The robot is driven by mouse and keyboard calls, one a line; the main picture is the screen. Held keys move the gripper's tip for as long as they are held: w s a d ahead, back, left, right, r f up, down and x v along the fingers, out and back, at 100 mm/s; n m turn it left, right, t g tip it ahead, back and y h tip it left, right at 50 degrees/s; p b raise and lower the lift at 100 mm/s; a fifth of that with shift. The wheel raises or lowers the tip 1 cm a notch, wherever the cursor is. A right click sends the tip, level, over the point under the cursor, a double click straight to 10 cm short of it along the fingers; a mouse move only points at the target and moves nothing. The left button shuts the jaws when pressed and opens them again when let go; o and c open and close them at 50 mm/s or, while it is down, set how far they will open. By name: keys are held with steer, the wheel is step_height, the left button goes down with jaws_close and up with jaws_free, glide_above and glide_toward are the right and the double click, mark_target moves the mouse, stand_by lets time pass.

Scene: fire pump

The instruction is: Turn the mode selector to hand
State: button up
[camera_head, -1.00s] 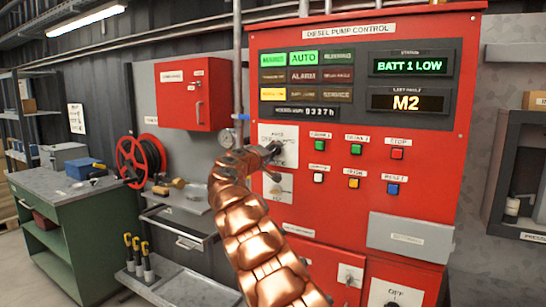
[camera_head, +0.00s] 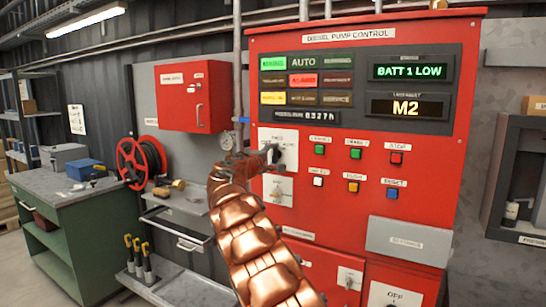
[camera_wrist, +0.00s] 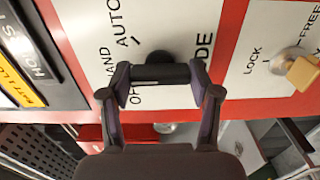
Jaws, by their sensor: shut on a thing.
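The mode selector has a white plate (camera_head: 291,136) at the left of the red diesel pump control panel. In the wrist view its black knob (camera_wrist: 160,73) sits between the two fingers of my gripper (camera_wrist: 160,84), which are shut on it. The labels AUTO, HAND, OFF and MODE surround the knob, with OFF and MODE partly covered by my fingers. I cannot tell clearly which label the knob points to. In the head view my gripper (camera_head: 270,154) reaches the plate from the left and hides part of it.
A second selector (camera_wrist: 302,74) marked LOCK and FREE, with a tan handle, sits close by. Several coloured push buttons (camera_head: 354,153) lie to the right. The lamp block (camera_head: 305,79) is above. A gauge (camera_head: 227,141) and pipe stand just left of the panel.

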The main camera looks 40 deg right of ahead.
stand_by(0.3)
steer(key=o, duration=1.2)
steer(key=shift+c, duration=0.2)
steer(key=shift+a, duration=0.1)
steer(key=v, duration=1.1)
steer(key=shift+a, duration=0.4)
steer(key=shift+s, duration=0.1)
steer(key=shift+s, duration=0.1)
